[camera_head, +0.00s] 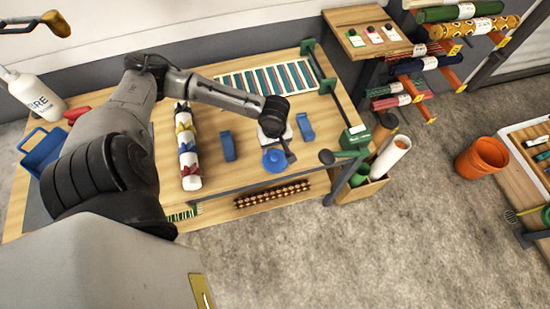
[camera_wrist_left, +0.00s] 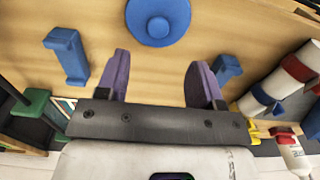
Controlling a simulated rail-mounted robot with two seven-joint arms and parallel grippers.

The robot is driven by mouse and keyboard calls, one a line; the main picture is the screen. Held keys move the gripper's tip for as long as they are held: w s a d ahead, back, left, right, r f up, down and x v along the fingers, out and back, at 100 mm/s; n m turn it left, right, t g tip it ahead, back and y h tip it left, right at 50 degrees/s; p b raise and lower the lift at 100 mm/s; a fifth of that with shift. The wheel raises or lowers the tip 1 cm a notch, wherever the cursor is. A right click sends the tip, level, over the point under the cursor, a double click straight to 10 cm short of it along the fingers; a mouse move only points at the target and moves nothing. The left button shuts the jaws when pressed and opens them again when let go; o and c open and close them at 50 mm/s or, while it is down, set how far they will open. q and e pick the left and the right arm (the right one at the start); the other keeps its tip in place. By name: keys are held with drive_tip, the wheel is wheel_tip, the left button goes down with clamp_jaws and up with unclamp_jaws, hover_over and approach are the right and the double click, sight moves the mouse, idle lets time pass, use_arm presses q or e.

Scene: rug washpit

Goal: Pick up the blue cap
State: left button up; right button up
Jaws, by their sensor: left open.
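The blue cap (camera_head: 275,160) is a round disc with a smaller raised knob in its middle. It lies on the wooden table top (camera_head: 240,178) near the front edge. In the left wrist view the cap (camera_wrist_left: 158,22) is at the top middle, beyond the fingertips and apart from them. My left gripper (camera_head: 282,148) is above the table close behind the cap. Its two purple-grey fingers (camera_wrist_left: 160,72) are spread, with only bare wood between them. My right gripper is not in view.
Two blue blocks stand either side, one left (camera_head: 228,146) and one right (camera_head: 305,127). A white roll with coloured ties (camera_head: 187,150) lies further left. A striped rug (camera_head: 265,78) lies behind. An orange bucket (camera_head: 482,158) stands on the floor at right.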

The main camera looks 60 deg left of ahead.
sight(275, 157)
use_arm(q)
drive_tip(key=shift+w+f+b, duration=0.1)
drive_tip(key=shift+f+b, duration=0.45)
drive_tip(key=shift+f, duration=3.7)
drive_tip(key=c, duration=1)
